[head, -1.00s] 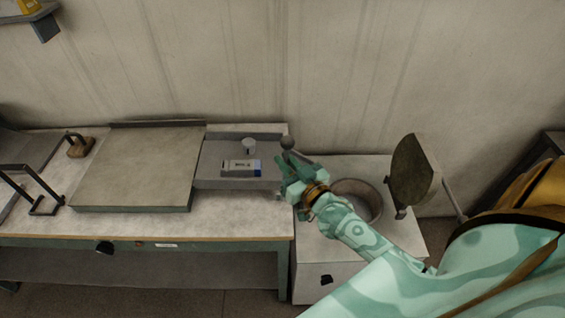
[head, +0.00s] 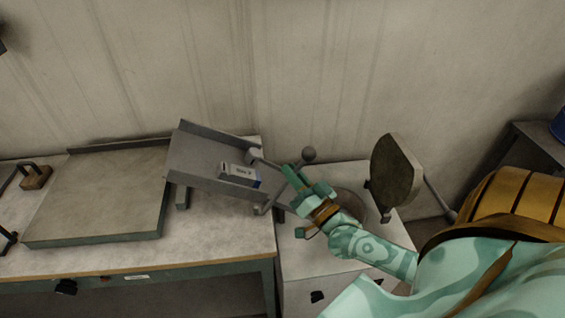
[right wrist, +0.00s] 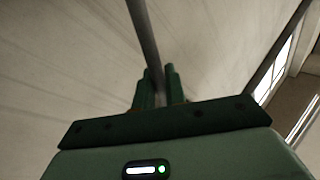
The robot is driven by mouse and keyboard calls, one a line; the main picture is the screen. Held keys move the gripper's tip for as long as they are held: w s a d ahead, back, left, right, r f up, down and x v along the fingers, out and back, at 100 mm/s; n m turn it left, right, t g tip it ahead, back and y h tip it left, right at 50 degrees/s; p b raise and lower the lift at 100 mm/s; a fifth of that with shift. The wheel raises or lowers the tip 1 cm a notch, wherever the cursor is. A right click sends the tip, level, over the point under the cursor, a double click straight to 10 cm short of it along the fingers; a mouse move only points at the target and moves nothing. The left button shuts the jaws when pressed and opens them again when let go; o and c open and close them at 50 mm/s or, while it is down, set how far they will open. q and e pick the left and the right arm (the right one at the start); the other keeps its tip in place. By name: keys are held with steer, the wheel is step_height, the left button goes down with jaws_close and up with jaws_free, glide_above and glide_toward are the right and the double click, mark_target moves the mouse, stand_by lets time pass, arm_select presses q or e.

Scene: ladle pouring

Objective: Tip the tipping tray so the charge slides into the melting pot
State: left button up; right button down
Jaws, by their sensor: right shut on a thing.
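The tipping tray (head: 190,168) is a grey, low-walled tray in the head view, tilted with its left end raised and its right end down towards the melting pot. The charge, a small labelled block (head: 240,174), lies on the tray near its lower right end. My right gripper (head: 293,178) is beside that end, shut on a thin rod, which shows between its fingers in the right wrist view (right wrist: 143,35). A round knob (head: 308,154) is close by. The melting pot (head: 352,201) stands to the right, partly hidden by my right arm. My left gripper is out of view.
The pot's raised lid (head: 396,170) stands open to the right of the pot. A flat grey plate (head: 100,195) covers the bench left of the tray. A small brown block with a handle (head: 36,178) is at the far left.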

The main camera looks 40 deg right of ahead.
steer(key=shift+s+d+f+m+t+h+b, duration=0.25)
steer(key=shift+s+d+f+m+h+b, duration=0.2)
steer(key=shift+d+m, duration=0.2)
steer(key=shift+s+d+f+m+t+h+b, duration=0.25)
steer(key=shift+s+d+f+m+h+b, duration=0.1)
steer(key=shift+d+f+m+b, duration=0.25)
steer(key=c, duration=1.6)
jaws_free()
steer(key=shift+d, duration=0.1)
steer(key=shift+o, duration=0.2)
steer(key=b+v, duration=0.1)
steer(key=v, duration=1.5)
steer(key=shift+s, duration=0.2)
steer(key=shift+f, duration=0.1)
